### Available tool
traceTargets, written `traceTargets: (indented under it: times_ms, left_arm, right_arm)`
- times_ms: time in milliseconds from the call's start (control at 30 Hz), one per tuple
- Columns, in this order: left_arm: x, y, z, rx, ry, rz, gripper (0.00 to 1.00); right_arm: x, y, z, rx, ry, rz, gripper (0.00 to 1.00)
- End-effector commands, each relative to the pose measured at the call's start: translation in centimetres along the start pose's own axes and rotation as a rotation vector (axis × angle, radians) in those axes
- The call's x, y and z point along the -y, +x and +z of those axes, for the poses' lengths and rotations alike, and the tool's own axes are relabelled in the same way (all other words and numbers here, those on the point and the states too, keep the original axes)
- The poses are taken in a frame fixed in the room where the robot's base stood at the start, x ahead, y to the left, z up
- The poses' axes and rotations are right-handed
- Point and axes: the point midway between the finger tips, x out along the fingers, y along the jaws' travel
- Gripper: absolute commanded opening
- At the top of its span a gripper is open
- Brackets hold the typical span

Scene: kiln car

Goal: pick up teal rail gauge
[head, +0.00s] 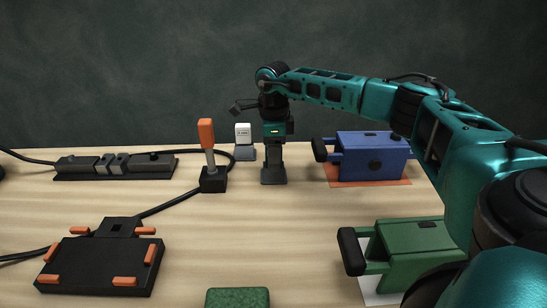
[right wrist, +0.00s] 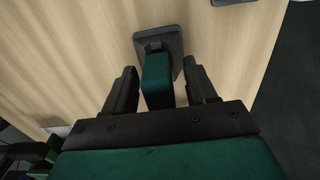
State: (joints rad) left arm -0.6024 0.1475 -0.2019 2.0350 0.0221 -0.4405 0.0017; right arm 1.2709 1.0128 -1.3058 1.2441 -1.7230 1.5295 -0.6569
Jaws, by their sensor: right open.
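The teal rail gauge (right wrist: 157,82) shows in the right wrist view as a dark teal block on a flat dark grey base (right wrist: 174,48). It stands on the wooden table between the two fingers of my right gripper (right wrist: 160,68). The fingers are open, with a gap visible on each side of the block. In the head view my right gripper (head: 274,177) points down over the back middle of the table. The gauge cannot be made out there, with the gripper in front. My left gripper does not show.
A white labelled block on a grey stand (head: 243,134) and an orange-handled lever (head: 207,135) stand left of the gripper. A blue fixture (head: 372,155) and a green fixture (head: 415,240) are right. A black tray (head: 95,263) with orange pads lies front left. A green block (head: 237,298) is front centre.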

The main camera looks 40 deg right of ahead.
Motion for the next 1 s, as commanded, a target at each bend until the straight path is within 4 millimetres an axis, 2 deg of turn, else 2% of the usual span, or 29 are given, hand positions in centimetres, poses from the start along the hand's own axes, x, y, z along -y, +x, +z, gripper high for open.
traceTargets:
  times_ms: [267, 833, 1000]
  left_arm:
    - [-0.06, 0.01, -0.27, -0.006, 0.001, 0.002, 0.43]
    - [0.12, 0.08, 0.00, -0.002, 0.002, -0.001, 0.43]
    - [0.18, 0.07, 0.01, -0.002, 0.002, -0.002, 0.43]
  right_arm:
    - [0.00, 0.33, 0.01, 0.001, 0.000, 0.000, 0.56]
    - [0.00, 0.28, 0.02, 0.001, 0.000, 0.000, 0.02]
    - [0.01, 0.23, 0.04, 0.002, 0.000, -0.001, 0.00]
